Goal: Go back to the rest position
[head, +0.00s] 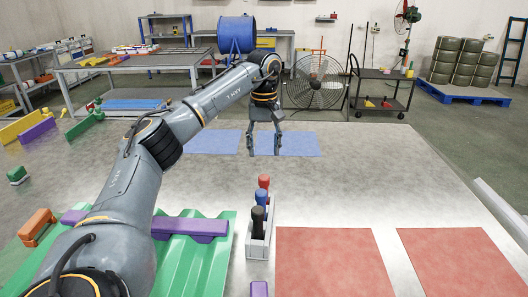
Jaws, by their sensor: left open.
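My left gripper (264,143) hangs open and empty, fingers pointing down, in front of the blue mats (303,145) on the metal table (375,185). Its arm comes in from the lower left and crosses above the table. It is apart from the marker holder below it. My right gripper is not in view.
Below the gripper, a white holder (258,247) carries a red, a blue and a black marker. A green corrugated sheet (212,262) with a purple bar (190,227) lies at the left. Red mats (333,262) lie at the front right. The table's right middle is clear.

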